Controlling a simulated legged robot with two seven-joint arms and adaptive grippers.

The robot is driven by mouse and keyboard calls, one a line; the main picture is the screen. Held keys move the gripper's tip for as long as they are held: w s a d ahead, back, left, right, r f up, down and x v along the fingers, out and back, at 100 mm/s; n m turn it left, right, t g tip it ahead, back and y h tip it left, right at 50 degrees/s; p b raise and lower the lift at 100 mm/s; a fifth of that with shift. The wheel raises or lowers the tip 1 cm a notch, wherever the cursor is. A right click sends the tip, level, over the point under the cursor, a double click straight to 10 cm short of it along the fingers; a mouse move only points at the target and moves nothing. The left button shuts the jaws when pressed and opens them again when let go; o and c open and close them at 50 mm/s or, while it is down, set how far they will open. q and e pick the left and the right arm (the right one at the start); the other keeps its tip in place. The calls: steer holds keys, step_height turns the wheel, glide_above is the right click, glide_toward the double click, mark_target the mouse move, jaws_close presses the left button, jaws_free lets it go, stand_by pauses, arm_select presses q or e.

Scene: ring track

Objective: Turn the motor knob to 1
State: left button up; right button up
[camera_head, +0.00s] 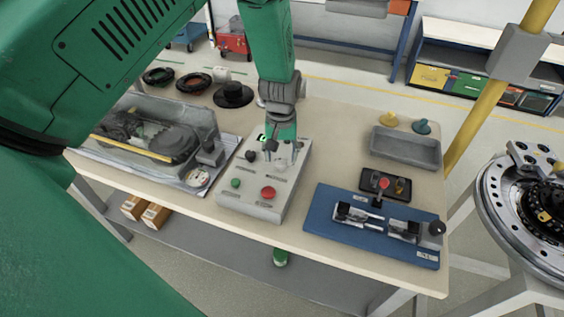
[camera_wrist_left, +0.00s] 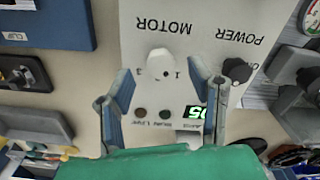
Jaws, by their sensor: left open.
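The grey control box (camera_head: 250,197) stands on the table, with a green button (camera_head: 235,183) and a red button (camera_head: 268,192). In the left wrist view its panel (camera_wrist_left: 215,18) reads upside down, with the labels MOTOR and POWER. The white motor knob (camera_wrist_left: 161,64) sits below MOTOR, with small position marks beside it. My left gripper (camera_wrist_left: 160,72) is open, its two fingers on either side of this knob with gaps visible. In the head view my left gripper (camera_head: 281,152) points down over the box's far right part and partly hides the knob. My right gripper is not in view.
The dark power knob (camera_wrist_left: 237,70) is close to one finger, and a lit green display (camera_wrist_left: 194,117) is near. A clear-covered case (camera_head: 150,140) stands left of the box. A blue fixture board (camera_head: 325,222) and a grey tray (camera_head: 405,150) are to the right.

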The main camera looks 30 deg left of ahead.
mark_target(281, 162)
arm_select(q)
step_height(281, 162, up, 8)
steer(key=shift+r, duration=0.1)
stand_by(0.5)
steer(key=shift+s, duration=0.1)
